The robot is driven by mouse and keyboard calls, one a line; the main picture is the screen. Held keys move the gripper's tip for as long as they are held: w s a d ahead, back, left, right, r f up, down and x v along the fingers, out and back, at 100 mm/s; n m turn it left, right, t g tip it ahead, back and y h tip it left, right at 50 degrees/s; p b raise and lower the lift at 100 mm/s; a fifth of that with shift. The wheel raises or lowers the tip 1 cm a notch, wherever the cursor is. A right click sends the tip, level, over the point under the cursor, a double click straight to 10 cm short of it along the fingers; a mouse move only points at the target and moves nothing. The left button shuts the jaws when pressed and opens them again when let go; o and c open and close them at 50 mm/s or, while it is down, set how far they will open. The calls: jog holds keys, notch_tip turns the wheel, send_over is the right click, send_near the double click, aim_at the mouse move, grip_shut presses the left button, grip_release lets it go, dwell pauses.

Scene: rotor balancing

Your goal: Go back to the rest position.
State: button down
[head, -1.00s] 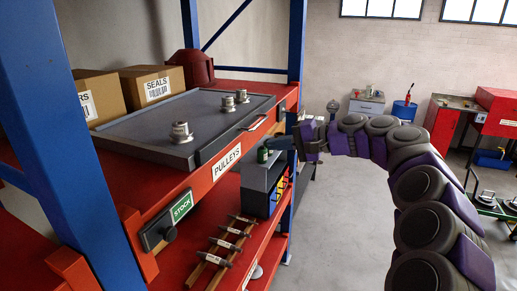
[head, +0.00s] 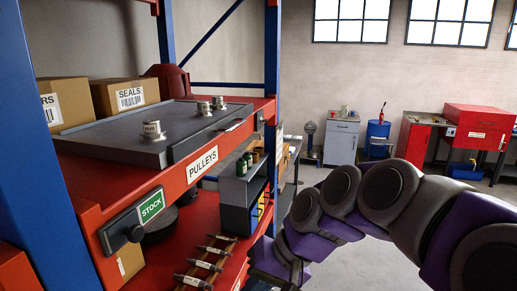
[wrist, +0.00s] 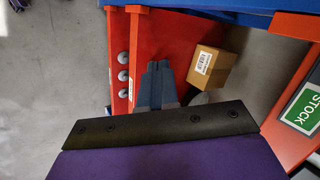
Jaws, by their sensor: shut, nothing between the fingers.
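My gripper (wrist: 158,68) shows in the wrist view as two blue-grey fingers held together, with nothing between them. Behind the fingers in that view are a red shelf part (wrist: 140,30) and a cardboard box (wrist: 212,68). In the head view my purple and black arm curves across the lower right. The gripper itself is out of sight there.
The blue and red rack (head: 190,170) fills the left. Its grey tray (head: 150,140) carries several metal pulleys. The STOCK sign (head: 150,207) hangs at the rack's front. A red bench (head: 480,135) and grey cabinet (head: 341,140) stand at the back. Grey floor (head: 395,260) is open right of the rack.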

jog(key=s+d+f+g+h+b, duration=0.1)
jog(key=s+d+f+h+b, duration=0.2)
jog(key=s+d+f, duration=0.4)
jog(key=s+d+f+h+b, duration=0.3)
jog(key=s+d+f, duration=0.4)
jog(key=s+f, duration=0.6)
jog(key=shift+s+d+f+m+g+h, duration=0.25)
jog(key=shift+d+m+g+h, duration=0.05)
jog(key=shift+d+g+h, duration=0.1)
jog(key=shift+a, duration=0.2)
jog(key=c, duration=1.8)
grip_release()
